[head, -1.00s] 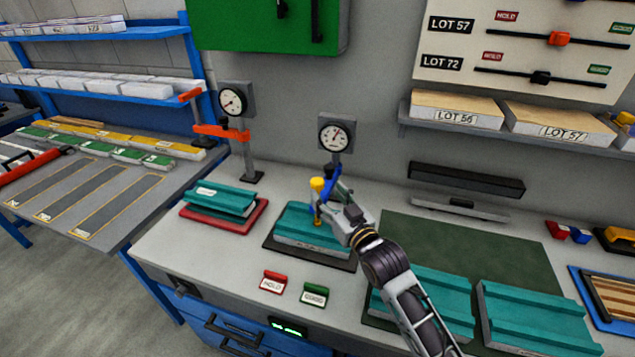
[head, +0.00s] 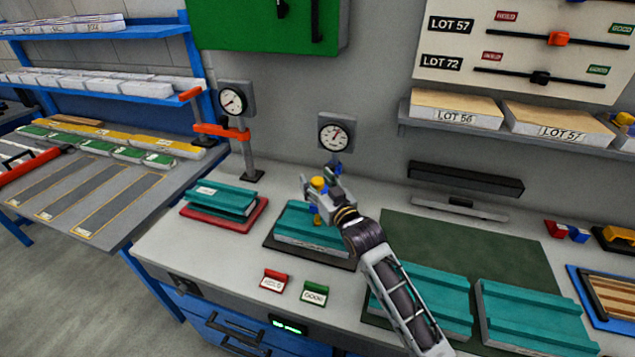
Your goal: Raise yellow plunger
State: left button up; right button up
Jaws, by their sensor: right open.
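The yellow plunger (head: 318,184) stands upright over a teal panel (head: 292,222) on a dark base, below a round dial gauge (head: 335,134) on the wall side. Its knob shows, but my gripper hides part of its shaft. My right gripper (head: 319,190) is open at the plunger, with its fingers near the knob on the left and behind. I cannot tell whether they touch it. My left gripper is not in view.
A second gauge stand (head: 233,100) with an orange clamp stands left, near a teal panel on a red base (head: 243,219). Red (head: 274,280) and green (head: 314,292) tags lie in front. Two teal panels and a dark green mat (head: 470,250) lie to the right.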

grip_shut()
dwell(0.4)
jog(key=shift+r, duration=0.15)
jog(key=shift+r+p, duration=1.8)
jog(key=shift+r, duration=0.45)
jog(key=shift+c, duration=0.8)
grip_release()
jog(key=shift+o, duration=0.8)
